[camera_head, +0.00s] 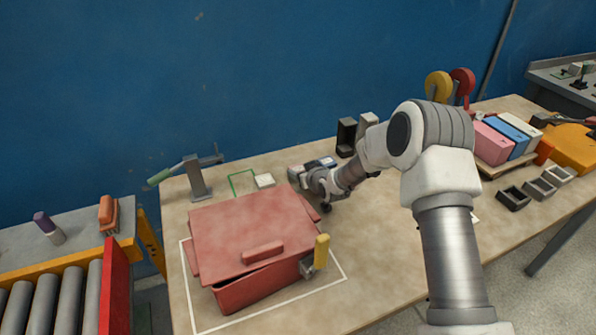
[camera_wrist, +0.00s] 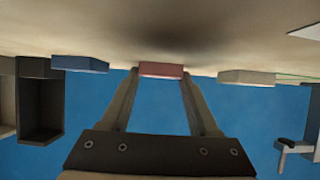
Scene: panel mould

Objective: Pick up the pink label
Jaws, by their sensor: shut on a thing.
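The pink label (camera_wrist: 161,70) is a small flat block in the wrist view, between the tips of the two fingers. My gripper (camera_wrist: 160,76) is shut on it, one finger at each end. The block is close to the tabletop; I cannot tell whether it touches it. In the head view my gripper (camera_head: 306,182) is low over the table behind the red box, and the pink label is hidden there. A blue block (camera_wrist: 80,64) and a white block (camera_wrist: 247,77) lie on either side, apart from the fingers.
A red box (camera_head: 250,235) with a skewed lid stands in front of my gripper, with a yellow-handled clamp (camera_head: 321,252) at its corner. A toggle clamp (camera_head: 196,180) stands at left. Dark upright bins (camera_head: 346,137) stand behind. Pink, blue and white boxes (camera_head: 491,146) are at right.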

